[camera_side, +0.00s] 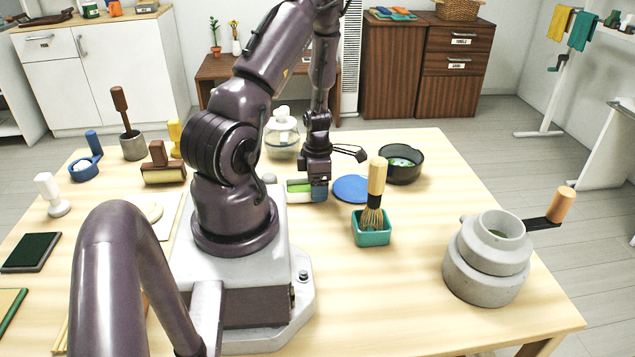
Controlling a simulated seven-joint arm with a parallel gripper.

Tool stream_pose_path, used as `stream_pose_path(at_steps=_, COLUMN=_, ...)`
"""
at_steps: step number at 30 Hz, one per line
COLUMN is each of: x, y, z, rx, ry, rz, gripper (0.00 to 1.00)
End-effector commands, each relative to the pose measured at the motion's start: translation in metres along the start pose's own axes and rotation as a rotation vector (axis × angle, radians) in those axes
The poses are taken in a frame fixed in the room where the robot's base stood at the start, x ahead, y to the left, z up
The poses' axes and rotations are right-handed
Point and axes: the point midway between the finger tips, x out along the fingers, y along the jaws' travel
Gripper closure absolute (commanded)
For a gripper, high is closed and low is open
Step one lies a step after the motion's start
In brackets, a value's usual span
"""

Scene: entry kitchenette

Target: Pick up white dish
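A small pale, white-edged item (296,199) with green on top sits on the table near the middle and may be the white dish; my arm partly hides it. My gripper (319,196) is low over the table, pointing down at the right end of this item. Its fingertips are too small and dark to tell whether they are open or touch anything. Another pale, flat round piece (152,211) lies on a white board left of my base.
A blue disc (351,189) lies just right of my gripper, with a dark bowl (404,168) behind it. A whisk stands in a teal pot (372,238). A glass jar (282,138) stands behind. A grey stone grinder (487,267) is at right. The front right table is clear.

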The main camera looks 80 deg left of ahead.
Motion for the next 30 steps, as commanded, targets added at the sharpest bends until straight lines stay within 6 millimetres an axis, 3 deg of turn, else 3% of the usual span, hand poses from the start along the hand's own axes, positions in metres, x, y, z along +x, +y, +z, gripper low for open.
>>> stream_pose_path(at_steps=1, x=0.0, y=0.0, z=0.0, rx=0.0, ry=0.0, rz=0.0, gripper=0.17)
stream_pose_path(at_steps=3, x=0.0, y=0.0, z=0.0, rx=0.0, ry=0.0, rz=0.0, gripper=0.0)
stream_pose_path(at_steps=14, x=-0.009, y=0.0, z=0.0, rx=0.001, ry=0.0, rz=0.001, gripper=0.0)
stream_pose_path(at_steps=30, x=-0.111, y=0.0, z=0.001, rx=0.002, ry=-0.002, rz=0.001, gripper=0.0)
